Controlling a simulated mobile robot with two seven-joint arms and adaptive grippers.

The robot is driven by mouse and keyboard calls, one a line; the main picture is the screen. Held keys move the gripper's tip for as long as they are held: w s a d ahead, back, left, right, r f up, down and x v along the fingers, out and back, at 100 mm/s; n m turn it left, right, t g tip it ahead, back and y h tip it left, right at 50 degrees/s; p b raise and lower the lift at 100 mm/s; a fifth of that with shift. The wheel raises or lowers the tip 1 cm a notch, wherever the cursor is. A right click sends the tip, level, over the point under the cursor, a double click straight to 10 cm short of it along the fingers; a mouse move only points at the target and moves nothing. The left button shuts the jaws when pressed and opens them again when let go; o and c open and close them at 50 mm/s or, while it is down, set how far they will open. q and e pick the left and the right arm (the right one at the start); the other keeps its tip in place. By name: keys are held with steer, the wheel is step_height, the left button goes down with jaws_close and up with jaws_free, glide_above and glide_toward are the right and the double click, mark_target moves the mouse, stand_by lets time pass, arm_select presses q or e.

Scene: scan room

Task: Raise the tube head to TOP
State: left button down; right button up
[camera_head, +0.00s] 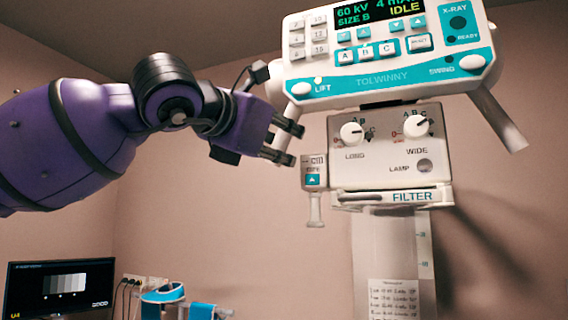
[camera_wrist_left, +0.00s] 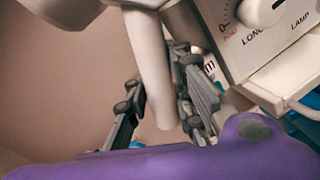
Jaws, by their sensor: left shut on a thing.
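The tube head (camera_head: 383,75) is a white and teal console with a display reading "60 kV", "SIZE B" and "IDLE". A white LIFT button (camera_head: 302,88) is at its lower left and a white SWING button (camera_head: 472,62) at its right. My left gripper (camera_head: 291,144) is shut on the white left handle (camera_wrist_left: 150,72), with one finger on each side of the bar in the left wrist view. The fingers hide part of this handle in the head view. The right handle (camera_head: 499,118) is free. No TOP mark is in view. My right gripper is not in view.
A collimator box (camera_head: 390,150) with two knobs and a FILTER slot hangs below the console. A white column (camera_head: 395,245) with scale marks stands behind. A monitor (camera_head: 60,287) is at lower left, with blue-and-white equipment (camera_head: 163,293) beside it. Bare wall surrounds them.

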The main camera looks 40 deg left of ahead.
arm_select(q)
step_height(320, 180, up, 3)
steer(key=shift+f, duration=0.15)
steer(key=c, duration=2)
jaws_free()
steer(key=o, duration=0.5)
steer(key=shift+s, duration=0.25)
steer(key=s, duration=1.2)
steer(key=shift+d, duration=0.15)
